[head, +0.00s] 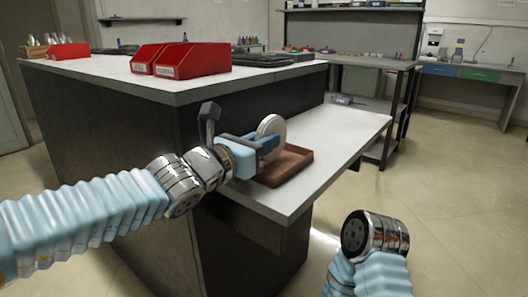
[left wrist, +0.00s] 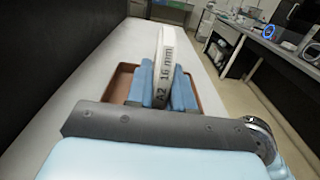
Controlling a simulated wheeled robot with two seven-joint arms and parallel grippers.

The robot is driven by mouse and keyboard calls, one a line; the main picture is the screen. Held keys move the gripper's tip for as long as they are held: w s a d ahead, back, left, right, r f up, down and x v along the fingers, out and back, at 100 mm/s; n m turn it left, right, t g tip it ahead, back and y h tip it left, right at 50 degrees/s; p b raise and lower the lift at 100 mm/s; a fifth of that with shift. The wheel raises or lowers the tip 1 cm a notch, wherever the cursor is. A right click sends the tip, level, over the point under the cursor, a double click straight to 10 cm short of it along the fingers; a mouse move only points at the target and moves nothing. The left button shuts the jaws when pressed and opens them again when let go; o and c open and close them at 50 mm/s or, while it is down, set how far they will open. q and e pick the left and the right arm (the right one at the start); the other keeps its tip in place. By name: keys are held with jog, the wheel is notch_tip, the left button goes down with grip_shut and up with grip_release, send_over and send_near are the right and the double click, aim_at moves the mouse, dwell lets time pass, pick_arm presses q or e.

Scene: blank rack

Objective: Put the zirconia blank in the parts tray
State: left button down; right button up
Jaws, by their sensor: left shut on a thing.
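The zirconia blank (head: 271,130) is a white disc standing on edge between the fingers of my left gripper (head: 264,147), which is shut on it. In the left wrist view the blank (left wrist: 165,60) shows its edge, marked "A2 16 mm", between the blue fingers (left wrist: 160,88). The parts tray (head: 290,168) is a shallow brown tray on the white lower bench. The gripper and blank are over the tray, whose rim shows on both sides of the fingers in the left wrist view (left wrist: 119,80). Whether the blank touches the tray floor is hidden. My right gripper is out of view.
The white lower bench (head: 340,130) is clear beyond the tray. A higher dark counter (head: 110,78) stands to its left with red bins (head: 192,60) near its edge. Shelving (head: 352,32) and another desk (head: 470,73) stand at the back.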

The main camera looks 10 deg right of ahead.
pick_arm(q)
jog(key=shift+f, duration=0.15)
jog(key=shift+f, duration=0.1)
jog(key=c, duration=1)
grip_release()
jog(key=shift+r+p, duration=0.3)
jog(key=shift+r, duration=0.05)
jog(key=v, duration=1.2)
jog(key=shift+f, duration=0.2)
